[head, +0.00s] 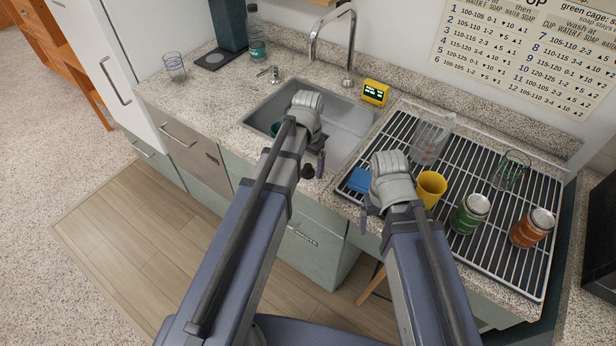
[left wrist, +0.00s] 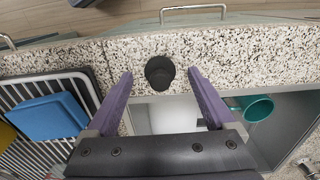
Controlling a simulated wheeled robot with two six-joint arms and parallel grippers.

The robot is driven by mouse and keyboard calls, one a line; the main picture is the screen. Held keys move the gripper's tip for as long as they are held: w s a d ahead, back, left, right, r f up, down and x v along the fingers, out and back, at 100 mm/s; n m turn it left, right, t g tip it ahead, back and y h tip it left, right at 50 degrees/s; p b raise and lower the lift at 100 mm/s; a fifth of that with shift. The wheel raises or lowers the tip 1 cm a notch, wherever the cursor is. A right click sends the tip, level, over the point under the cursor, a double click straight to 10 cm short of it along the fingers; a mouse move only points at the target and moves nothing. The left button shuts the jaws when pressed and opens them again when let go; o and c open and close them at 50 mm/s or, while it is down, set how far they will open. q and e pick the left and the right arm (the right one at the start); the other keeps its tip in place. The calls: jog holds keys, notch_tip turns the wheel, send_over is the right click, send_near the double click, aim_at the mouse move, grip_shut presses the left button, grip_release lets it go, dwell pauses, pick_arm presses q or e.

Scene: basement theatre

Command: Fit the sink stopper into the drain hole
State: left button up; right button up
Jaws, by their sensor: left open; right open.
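The black sink stopper (left wrist: 160,73) rests on the speckled counter strip along the front edge of the sink. It also shows in the head view (head: 308,172). My left gripper (head: 316,163) is open, its purple fingertips on either side of the stopper in the left wrist view, with no visible contact. The grey sink basin (head: 346,122) lies just behind it; the drain hole is not visible, with my left arm covering part of the basin. My right gripper (head: 366,212) is open near the counter's front edge by the drying rack; its fingers are mostly hidden.
A teal cup (left wrist: 257,108) is in the sink. A blue sponge (left wrist: 47,117), yellow cup (head: 431,188), clear jug (head: 432,137) and two cans (head: 470,213) are on the wire rack (head: 500,262). The faucet (head: 348,50) and yellow timer (head: 375,92) stand behind the sink.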

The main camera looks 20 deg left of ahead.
pick_arm(q)
jog(key=shift+f, duration=0.2)
grip_shut()
dwell(0.6)
